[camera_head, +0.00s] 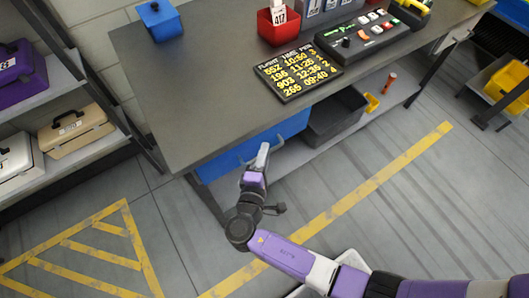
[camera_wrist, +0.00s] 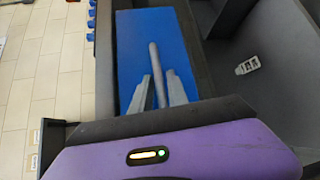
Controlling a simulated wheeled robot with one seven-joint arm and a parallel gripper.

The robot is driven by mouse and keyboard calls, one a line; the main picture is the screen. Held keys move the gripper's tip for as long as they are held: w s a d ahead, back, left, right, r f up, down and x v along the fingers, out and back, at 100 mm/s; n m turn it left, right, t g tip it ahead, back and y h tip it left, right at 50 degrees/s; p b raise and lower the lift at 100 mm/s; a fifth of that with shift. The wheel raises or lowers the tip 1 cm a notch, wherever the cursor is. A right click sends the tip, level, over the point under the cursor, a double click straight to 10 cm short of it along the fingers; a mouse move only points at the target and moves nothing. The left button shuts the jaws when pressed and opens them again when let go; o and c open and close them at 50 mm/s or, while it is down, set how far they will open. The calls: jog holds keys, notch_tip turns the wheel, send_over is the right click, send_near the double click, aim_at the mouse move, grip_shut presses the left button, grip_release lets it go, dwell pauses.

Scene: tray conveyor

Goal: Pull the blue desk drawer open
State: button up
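The blue desk drawer (camera_head: 222,164) is under the grey desk top, and its front looks closed. Its grey bar handle is partly hidden behind my gripper in the head view. In the wrist view, the blue drawer front (camera_wrist: 185,38) faces me with the handle (camera_wrist: 154,58) running up the middle. My gripper (camera_head: 263,156) is at the drawer front. In the wrist view its two fingers (camera_wrist: 158,84) are apart, one on each side of the handle's lower part. Whether they touch the handle cannot be told.
The desk (camera_head: 190,95) bears a flight board (camera_head: 299,71), a red bin (camera_head: 278,31), a blue box (camera_head: 160,20) and a control panel (camera_head: 361,38). A dark open bin (camera_head: 335,116) is right of the drawer. A shelf with cases (camera_head: 75,130) stands left. The floor in front is clear.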

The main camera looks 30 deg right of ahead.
grip_shut()
dwell(1.4)
